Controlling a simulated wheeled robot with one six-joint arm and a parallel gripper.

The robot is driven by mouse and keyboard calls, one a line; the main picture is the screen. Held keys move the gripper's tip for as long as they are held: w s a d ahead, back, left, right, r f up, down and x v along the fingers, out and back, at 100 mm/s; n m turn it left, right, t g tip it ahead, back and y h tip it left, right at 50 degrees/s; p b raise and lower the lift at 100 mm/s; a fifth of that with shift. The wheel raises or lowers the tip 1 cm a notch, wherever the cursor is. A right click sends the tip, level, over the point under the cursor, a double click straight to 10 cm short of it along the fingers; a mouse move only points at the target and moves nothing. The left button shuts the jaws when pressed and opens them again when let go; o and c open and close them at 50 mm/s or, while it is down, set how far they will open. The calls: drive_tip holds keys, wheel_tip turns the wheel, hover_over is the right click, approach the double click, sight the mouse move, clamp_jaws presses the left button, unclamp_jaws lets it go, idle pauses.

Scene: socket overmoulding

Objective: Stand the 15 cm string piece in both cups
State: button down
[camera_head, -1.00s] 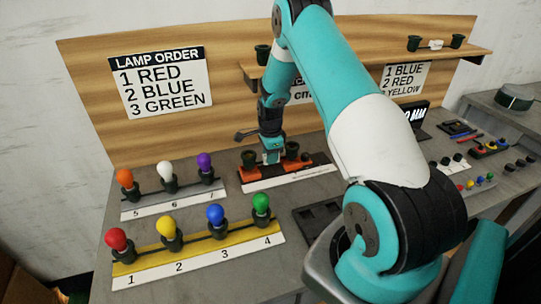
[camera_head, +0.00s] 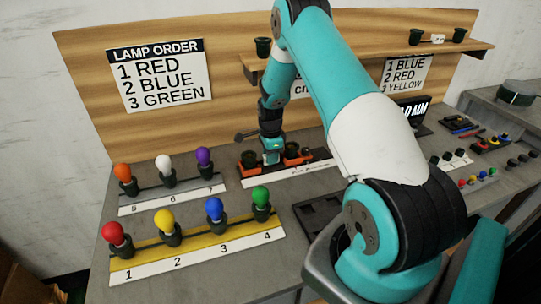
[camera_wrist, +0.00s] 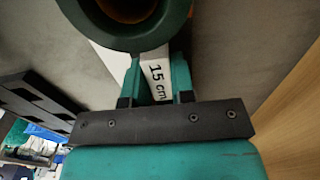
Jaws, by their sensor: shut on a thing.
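The 15 cm string piece shows in the wrist view as a white tag (camera_wrist: 156,77) printed "15 cm", with a dark green round socket (camera_wrist: 130,37) beyond it, orange inside. My gripper (camera_wrist: 156,80) is shut on the tag, one teal finger on each side. In the head view my gripper (camera_head: 270,158) is low over a black and orange holder (camera_head: 319,157) at the back of the bench. Dark round parts show left (camera_head: 249,160) and right (camera_head: 292,150) of the fingers. I cannot tell whether the sockets touch or sit in the cups.
Two lamp strips, with a red lamp (camera_head: 115,233) and an orange lamp (camera_head: 123,174) at their left ends, stand left of the holder. A shelf (camera_head: 470,49) with dark sockets is above. A dark tray (camera_head: 317,215) lies in front. My arm hides part of the bench.

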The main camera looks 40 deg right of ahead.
drive_tip(key=c, duration=0.9)
unclamp_jaws()
wheel_tip(320, 180, up, 17)
drive_tip(key=shift+r+b, duration=0.15)
drive_tip(key=shift+b, duration=0.65)
drive_tip(key=s+a+r+n+y, duration=0.1)
drive_tip(key=s+a+r+n, duration=0.15)
drive_tip(key=a+n, duration=0.4)
drive_tip(key=s+a+r+n+t, duration=0.1)
drive_tip(key=s+a+r+n, duration=0.2)
drive_tip(key=a, duration=0.6)
drive_tip(key=s+a+r+n+y, duration=0.1)
drive_tip(key=s+a+r+n, duration=0.1)
drive_tip(key=a+r+n, duration=0.45)
drive_tip(key=s+a+n, duration=0.4)
drive_tip(key=s+a, duration=0.1)
drive_tip(key=s, duration=0.1)
drive_tip(key=s+a+n+y, duration=0.1)
drive_tip(key=s+a+n, duration=0.3)
drive_tip(key=s+n, duration=0.1)
drive_tip(key=s+a+n+g+y, duration=0.1)
drive_tip(key=s+a+n, duration=0.4)
drive_tip(key=s, duration=0.3)
drive_tip(key=shift+a+f, duration=0.2)
drive_tip(key=shift+a, duration=0.1)
